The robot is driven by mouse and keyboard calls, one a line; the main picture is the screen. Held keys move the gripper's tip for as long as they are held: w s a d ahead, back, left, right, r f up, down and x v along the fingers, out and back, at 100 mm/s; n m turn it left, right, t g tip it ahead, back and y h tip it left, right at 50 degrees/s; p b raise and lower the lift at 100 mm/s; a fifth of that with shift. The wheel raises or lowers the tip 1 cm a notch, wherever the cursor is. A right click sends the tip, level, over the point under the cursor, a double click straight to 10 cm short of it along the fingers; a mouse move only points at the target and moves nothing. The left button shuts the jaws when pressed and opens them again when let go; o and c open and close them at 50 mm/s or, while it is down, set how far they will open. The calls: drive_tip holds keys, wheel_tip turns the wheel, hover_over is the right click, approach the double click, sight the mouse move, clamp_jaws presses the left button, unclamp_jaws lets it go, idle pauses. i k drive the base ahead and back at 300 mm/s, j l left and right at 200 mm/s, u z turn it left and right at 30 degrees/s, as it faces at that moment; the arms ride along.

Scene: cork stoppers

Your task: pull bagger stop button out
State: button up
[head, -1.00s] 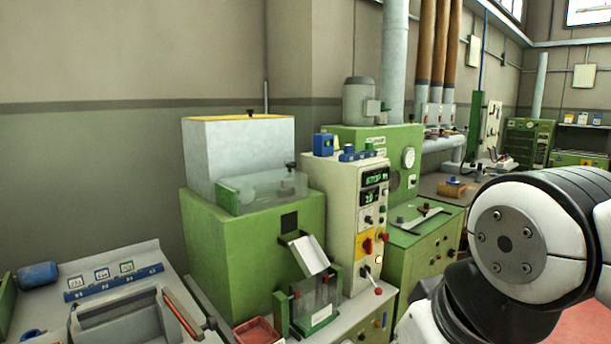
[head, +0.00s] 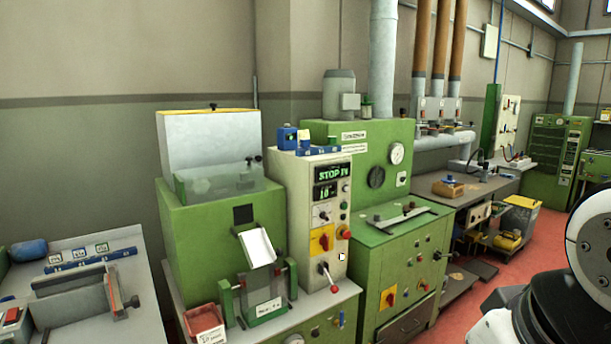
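The bagger appears to be the green machine (head: 215,215) with a cream control panel (head: 303,190) at the centre. Its green display (head: 333,171) reads "STOP IN", with "10" on a smaller display below. A red switch on a yellow plate (head: 321,240) sits low on the panel's face. A small red-orange round knob (head: 344,231) sticks out to its right. I cannot tell for sure which of these is the stop button. My gripper is out of view; only white and black links of my arm show at the right edge, apart from the panel.
A red tray (head: 204,323) sits at the machine's front. A green cabinet (head: 407,255) with another red-on-yellow switch (head: 388,298) stands to the right.

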sight(346, 234)
drive_tip(key=i+j+z, duration=0.1)
drive_tip(key=i, duration=0.4)
drive_tip(key=i+j+z, duration=0.1)
drive_tip(key=i, duration=0.45)
drive_tip(key=j, duration=0.1)
